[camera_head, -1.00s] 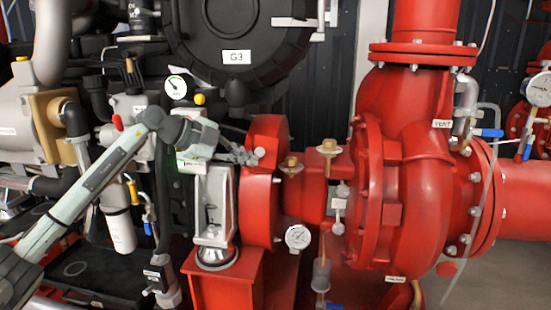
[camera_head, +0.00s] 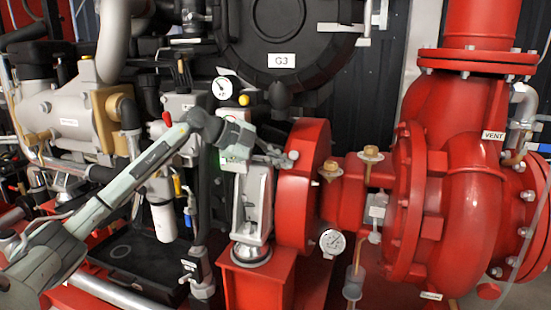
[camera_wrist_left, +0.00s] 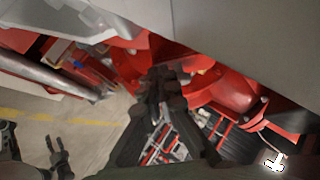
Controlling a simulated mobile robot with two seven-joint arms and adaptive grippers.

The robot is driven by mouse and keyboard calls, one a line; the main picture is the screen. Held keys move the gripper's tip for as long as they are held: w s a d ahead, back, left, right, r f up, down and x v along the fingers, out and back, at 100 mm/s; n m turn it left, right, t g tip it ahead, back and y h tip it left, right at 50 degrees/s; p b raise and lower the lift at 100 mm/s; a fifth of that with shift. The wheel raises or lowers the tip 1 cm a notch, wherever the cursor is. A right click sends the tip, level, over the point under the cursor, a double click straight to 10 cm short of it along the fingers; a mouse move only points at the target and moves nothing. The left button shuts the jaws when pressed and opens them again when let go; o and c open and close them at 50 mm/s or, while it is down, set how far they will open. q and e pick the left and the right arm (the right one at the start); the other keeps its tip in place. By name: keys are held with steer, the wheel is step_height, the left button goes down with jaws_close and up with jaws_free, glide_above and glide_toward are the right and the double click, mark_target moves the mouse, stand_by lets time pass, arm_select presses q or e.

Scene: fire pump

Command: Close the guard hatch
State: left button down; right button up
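My left gripper (camera_head: 280,157) is at the upper left side of the round red housing (camera_head: 304,190), just above a light-grey upright panel (camera_head: 252,205). The panel may be the guard hatch, but I cannot tell for sure. In the left wrist view, my left gripper's dark fingers (camera_wrist_left: 165,80) come together at the tips and look shut. I see nothing clearly held. Whether the tips touch the housing is unclear. A dark gripper-like shape (camera_wrist_left: 57,152) at the lower left of that view may be my right gripper. Its opening is unclear.
The large red pump (camera_head: 470,180) stands on the right. A pressure gauge (camera_head: 332,242) sits right of the panel. Engine pipes and a yellow-handled valve (camera_head: 177,187) crowd the left. A large grey surface (camera_wrist_left: 250,40) fills the wrist view's upper right. Bare floor (camera_wrist_left: 75,120) shows at left.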

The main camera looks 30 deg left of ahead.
arm_select(q)
steer(key=v, duration=1)
steer(key=d+r+y+b, duration=0.1)
steer(key=d+b, duration=0.3)
steer(key=d, duration=0.3)
steer(key=y+b, duration=0.1)
steer(key=y, duration=0.2)
glide_toward(310, 163)
steer(key=x, duration=0.4)
steer(key=shift+w+d, duration=0.2)
steer(key=shift+d, duration=0.2)
steer(key=shift+a, duration=0.4)
arm_select(e)
step_height(310, 163, up, 12)
steer(key=t, duration=0.1)
steer(key=shift+s+d+h, duration=0.15)
steer(key=shift+h, duration=0.25)
